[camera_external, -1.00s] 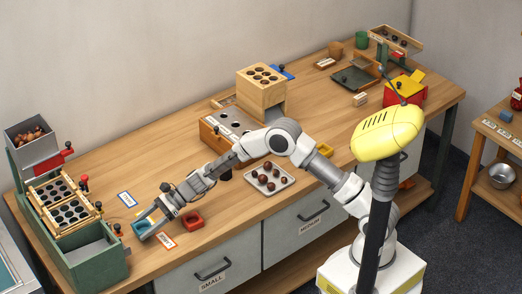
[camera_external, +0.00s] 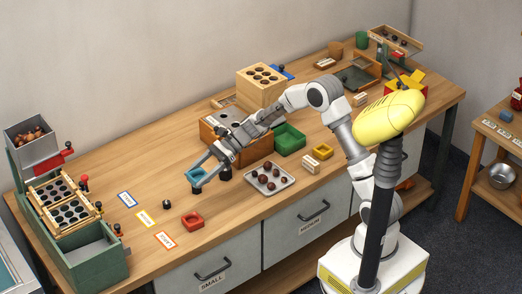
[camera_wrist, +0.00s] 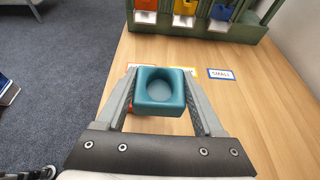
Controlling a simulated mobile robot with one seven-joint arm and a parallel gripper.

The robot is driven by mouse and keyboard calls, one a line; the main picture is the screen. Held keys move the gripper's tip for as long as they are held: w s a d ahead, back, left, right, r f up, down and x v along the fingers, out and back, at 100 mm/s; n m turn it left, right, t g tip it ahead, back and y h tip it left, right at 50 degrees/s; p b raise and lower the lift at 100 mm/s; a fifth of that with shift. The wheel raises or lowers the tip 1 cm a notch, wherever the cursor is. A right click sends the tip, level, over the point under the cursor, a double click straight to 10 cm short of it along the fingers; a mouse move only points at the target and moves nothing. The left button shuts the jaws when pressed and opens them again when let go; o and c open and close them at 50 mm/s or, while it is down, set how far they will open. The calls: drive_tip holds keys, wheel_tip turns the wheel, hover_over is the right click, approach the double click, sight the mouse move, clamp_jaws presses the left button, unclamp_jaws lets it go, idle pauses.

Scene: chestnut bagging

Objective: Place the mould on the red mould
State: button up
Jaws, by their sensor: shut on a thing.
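My gripper (camera_external: 199,180) is shut on a teal square mould (camera_external: 196,174) with a round hollow. The mould is held above the bench, left of the chestnut tray. In the wrist view the mould (camera_wrist: 160,90) sits between both fingers, hollow facing the camera. The red mould (camera_external: 193,221) stands on the bench near its front edge, below the held mould in the picture and apart from it. In the wrist view only a bit of red shows beside the left finger, mostly hidden.
Blue (camera_external: 126,199), yellow (camera_external: 145,218) and red (camera_external: 165,240) edged cards lie to the left. A small black knob-like piece (camera_external: 166,204) stands near them. A chestnut tray (camera_external: 288,185), a yellow mould (camera_external: 322,151) and a green box (camera_external: 289,140) are to the right.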

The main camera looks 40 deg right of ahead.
drive_tip(key=s+d+r, duration=0.1)
drive_tip(key=s+d, duration=0.2)
drive_tip(key=d, duration=0.2)
drive_tip(key=b, duration=0.4)
hover_over(192, 218)
wheel_tip(192, 218, down, 7)
drive_tip(key=shift+d+r, duration=0.1)
drive_tip(key=shift+r, duration=0.05)
drive_tip(key=shift+f+b, duration=0.85)
drive_tip(key=shift+f, duration=1.15)
drive_tip(key=shift+f, duration=0.2)
drive_tip(key=o, duration=1.4)
drive_tip(key=shift+r, duration=0.1)
